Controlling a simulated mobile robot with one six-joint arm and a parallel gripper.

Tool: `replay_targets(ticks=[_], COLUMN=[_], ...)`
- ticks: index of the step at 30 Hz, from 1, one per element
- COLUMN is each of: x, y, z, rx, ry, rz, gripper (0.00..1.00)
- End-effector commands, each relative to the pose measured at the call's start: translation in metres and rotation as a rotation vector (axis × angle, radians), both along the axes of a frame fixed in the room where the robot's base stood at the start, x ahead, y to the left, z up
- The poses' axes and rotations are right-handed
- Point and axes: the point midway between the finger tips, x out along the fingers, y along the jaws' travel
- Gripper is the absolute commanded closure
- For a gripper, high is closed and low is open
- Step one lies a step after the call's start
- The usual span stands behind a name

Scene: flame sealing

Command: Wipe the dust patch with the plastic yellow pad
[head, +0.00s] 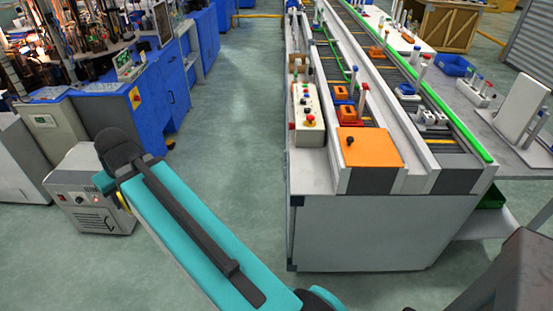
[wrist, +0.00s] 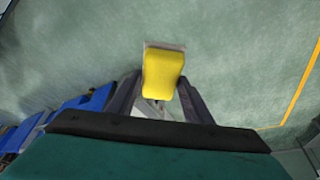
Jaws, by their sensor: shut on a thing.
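The yellow pad (wrist: 162,73) shows in the wrist view, held between the two dark fingers of my gripper (wrist: 160,95). My gripper is shut on it, and the floor lies behind it. A grey edge shows at the pad's far end. In the head view my arm reaches to the left, and a small bit of yellow shows beside it; I cannot tell if that is the pad. The gripper's fingers are hidden there. I cannot make out a dust patch in either view.
A conveyor bench with an orange plate (head: 369,147) and a control box (head: 307,115) stands right of centre. Blue cabinets (head: 160,85) line the left. A grey machine box (head: 92,195) stands on the floor near my arm. The green floor (head: 235,120) between is clear.

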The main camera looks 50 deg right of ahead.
Motion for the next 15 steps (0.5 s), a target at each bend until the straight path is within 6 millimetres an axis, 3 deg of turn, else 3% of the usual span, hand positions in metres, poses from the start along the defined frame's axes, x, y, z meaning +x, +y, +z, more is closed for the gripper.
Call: replay_targets(ticks=[15], x=[0.0], y=[-0.132], z=[-0.021], rx=[0.001], ry=[-0.001], rz=[0.005], gripper=[0.86])
